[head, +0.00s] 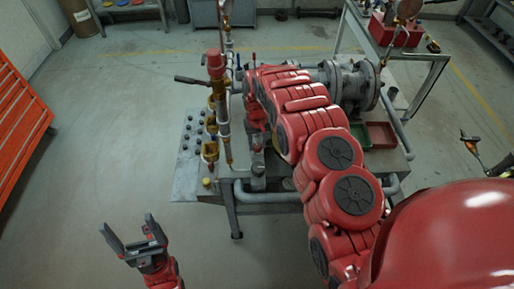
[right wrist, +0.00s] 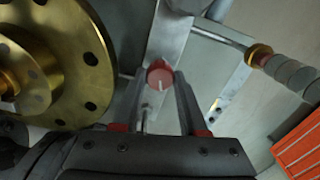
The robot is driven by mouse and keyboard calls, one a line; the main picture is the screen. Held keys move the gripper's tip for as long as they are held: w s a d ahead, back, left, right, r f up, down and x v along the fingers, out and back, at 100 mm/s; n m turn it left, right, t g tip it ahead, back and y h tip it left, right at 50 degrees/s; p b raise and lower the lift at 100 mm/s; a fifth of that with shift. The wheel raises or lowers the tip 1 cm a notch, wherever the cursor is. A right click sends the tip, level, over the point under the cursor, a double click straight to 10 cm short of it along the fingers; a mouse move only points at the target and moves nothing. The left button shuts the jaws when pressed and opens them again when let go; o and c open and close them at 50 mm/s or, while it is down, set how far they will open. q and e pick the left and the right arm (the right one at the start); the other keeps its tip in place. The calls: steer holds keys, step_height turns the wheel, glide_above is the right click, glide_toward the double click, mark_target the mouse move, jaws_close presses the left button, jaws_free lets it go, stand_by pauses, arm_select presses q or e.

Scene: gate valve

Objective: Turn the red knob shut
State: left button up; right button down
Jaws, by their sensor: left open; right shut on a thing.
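The red knob (right wrist: 159,73) is small and round with a pale line on its face, and it shows in the right wrist view. My right gripper (right wrist: 166,88) has its two fingers on either side of the knob and is shut on it. In the head view my right arm reaches over the workbench (head: 183,178), and it hides the right gripper and the knob. My left gripper (head: 132,229) is open and empty, over the floor in front of the bench at lower left.
A large brass flange (right wrist: 88,40) stands left of the knob in the right wrist view. Upright pipes (head: 226,120) with a red-topped fitting (head: 215,62) rise from the bench. A black lever (head: 200,81) sticks out left. An orange cabinet (head: 18,115) is far left; open floor lies between.

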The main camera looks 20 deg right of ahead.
steer(key=shift+f+m+b, duration=0.2)
steer(key=shift+m+b, duration=0.6)
steer(key=shift+m, duration=0.3)
steer(key=shift+r+m+b, duration=0.15)
steer(key=shift+m+b, duration=0.4)
steer(key=shift+m, duration=0.35)
steer(key=shift+c, duration=2.2)
jaws_free()
steer(key=shift+r, duration=0.1)
